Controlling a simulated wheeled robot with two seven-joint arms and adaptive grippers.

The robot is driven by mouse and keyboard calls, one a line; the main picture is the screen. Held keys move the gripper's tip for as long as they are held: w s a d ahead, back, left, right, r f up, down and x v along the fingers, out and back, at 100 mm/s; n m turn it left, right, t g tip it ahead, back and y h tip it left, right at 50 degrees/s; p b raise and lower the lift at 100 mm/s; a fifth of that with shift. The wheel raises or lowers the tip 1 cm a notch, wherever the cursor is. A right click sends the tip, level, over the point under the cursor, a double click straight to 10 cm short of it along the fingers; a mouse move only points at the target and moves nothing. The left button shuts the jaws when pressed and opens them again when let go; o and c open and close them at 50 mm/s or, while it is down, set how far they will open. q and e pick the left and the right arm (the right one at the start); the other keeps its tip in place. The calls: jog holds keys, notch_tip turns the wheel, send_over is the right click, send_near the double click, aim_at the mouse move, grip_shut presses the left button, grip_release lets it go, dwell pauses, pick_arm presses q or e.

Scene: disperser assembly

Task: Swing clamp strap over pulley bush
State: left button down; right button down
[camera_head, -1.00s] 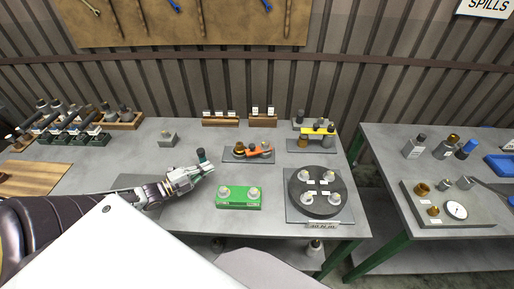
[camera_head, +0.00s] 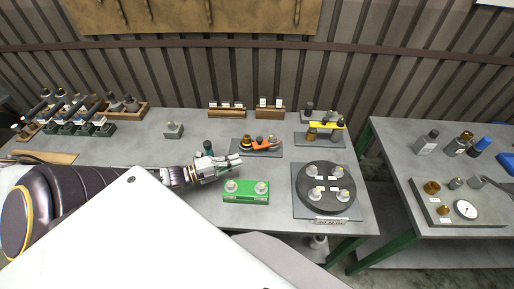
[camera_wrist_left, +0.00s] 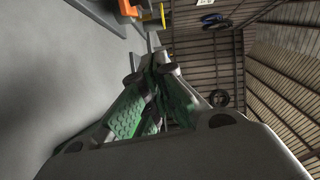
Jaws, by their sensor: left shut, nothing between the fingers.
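An orange strap-like part (camera_head: 267,145) lies on a dark plate (camera_head: 270,153) near the middle of the table, beside a brass round part (camera_head: 246,143), likely the bush. The orange part also shows at the top of the left wrist view (camera_wrist_left: 129,8). My left gripper (camera_head: 239,160) is shut and empty, low over the table just in front of the dark plate's left end. In the left wrist view its green-padded fingers (camera_wrist_left: 152,62) are together, short of the orange part. Whether they touch anything is unclear. My right gripper is out of view.
A green block with two knobs (camera_head: 246,197) stands close in front of my gripper. A dark-capped post (camera_head: 208,147) is just behind it. A yellow bar (camera_head: 327,123) on a fixture and a round black disc (camera_head: 325,201) stand to the right.

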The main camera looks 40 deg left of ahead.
aim_at(258, 141)
pick_arm(q)
jog(key=shift+w, duration=0.1)
jog(key=shift+b+x, duration=1.4)
jog(key=shift+x, duration=3.5)
jog(key=shift+w+a+f+b, duration=0.15)
jog(key=shift+w+a+b, duration=0.05)
jog(key=shift+w+a, duration=0.5)
jog(key=shift+w+a+f+b, duration=0.15)
jog(key=shift+w+a+b, duration=0.05)
jog(key=shift+w+a, duration=0.45)
jog(key=shift+a, duration=0.1)
jog(key=shift+w+a+p, duration=0.3)
jog(key=shift+a+p, duration=0.45)
jog(key=shift+a, duration=0.1)
jog(key=shift+w+a, duration=0.35)
jog(key=shift+a, duration=0.45)
